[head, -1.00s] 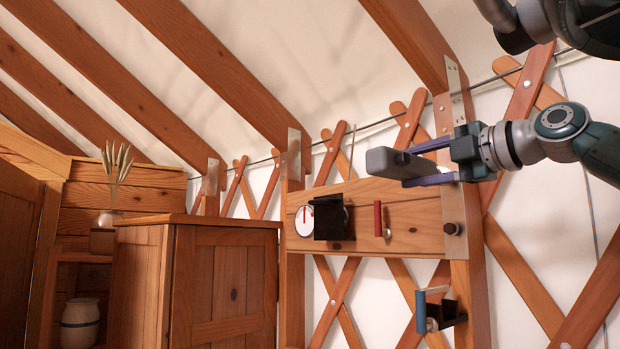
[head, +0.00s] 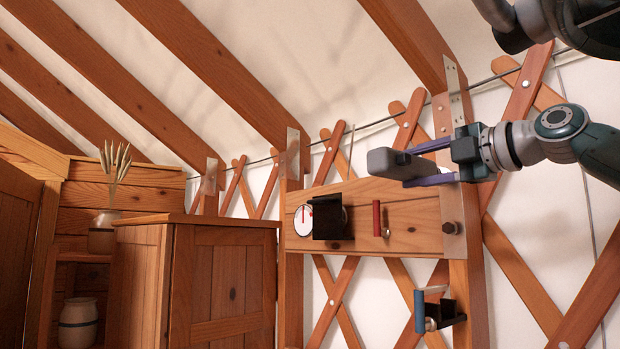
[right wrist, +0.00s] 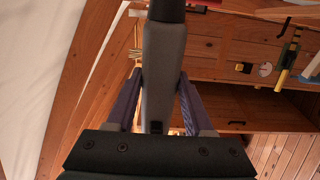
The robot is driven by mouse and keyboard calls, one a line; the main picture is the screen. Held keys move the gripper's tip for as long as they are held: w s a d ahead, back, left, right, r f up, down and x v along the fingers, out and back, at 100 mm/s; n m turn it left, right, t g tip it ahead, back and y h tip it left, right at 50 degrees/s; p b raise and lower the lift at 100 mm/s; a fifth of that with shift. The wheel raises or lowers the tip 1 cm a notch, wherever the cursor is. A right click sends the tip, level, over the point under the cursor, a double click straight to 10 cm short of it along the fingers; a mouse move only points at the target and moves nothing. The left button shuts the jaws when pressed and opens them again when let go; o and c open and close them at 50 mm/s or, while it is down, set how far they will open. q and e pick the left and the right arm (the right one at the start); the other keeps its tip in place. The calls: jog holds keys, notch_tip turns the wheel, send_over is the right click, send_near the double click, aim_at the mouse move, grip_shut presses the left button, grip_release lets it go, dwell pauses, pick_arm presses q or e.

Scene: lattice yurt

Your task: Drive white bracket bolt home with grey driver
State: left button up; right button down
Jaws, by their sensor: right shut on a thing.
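My right gripper (head: 409,167) is shut on the grey driver (head: 384,161), in front of the upper edge of a wooden board. In the right wrist view the driver (right wrist: 163,80) stands between the two purple fingers, with its dark end at the top of the picture. I cannot tell whether this is the white bracket's bolt. My left gripper is not in view.
The wooden board (head: 412,215) carries a white dial (head: 303,220), a black box (head: 328,222) and a red-handled piece (head: 377,218). Below it a blue-handled tool (head: 419,311) sits at a black holder (head: 447,314). A wooden cabinet (head: 225,280) stands left. Lattice slats cross the wall behind.

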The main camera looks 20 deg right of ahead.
aim_at(411, 157)
jog(key=shift+w+d+r, duration=0.15)
jog(key=shift+w+d, duration=0.05)
jog(key=shift+d, duration=0.65)
dwell(1.4)
jog(key=shift+d, duration=0.2)
dwell(0.6)
jog(key=shift+a, duration=0.1)
jog(key=shift+s+a+f+b, duration=0.1)
jog(key=shift+s+a+b, duration=0.05)
jog(key=shift+a+b, duration=0.35)
jog(key=shift+s+a+f+b, duration=0.1)
jog(key=shift+a+b, duration=0.25)
jog(key=shift+a, duration=0.15)
jog(key=shift+s+a+r+b, duration=0.1)
jog(key=shift+s+a+b, duration=0.15)
jog(key=shift+a, duration=0.55)
jog(key=shift+s+a+f+b, duration=0.1)
jog(key=shift+a+b, duration=0.1)
jog(key=shift+a, duration=0.55)
jog(key=shift+s+a+r+b, duration=0.1)
jog(key=shift+s+a+b, duration=0.15)
jog(key=shift+a, duration=0.7)
jog(key=shift+a, duration=0.1)
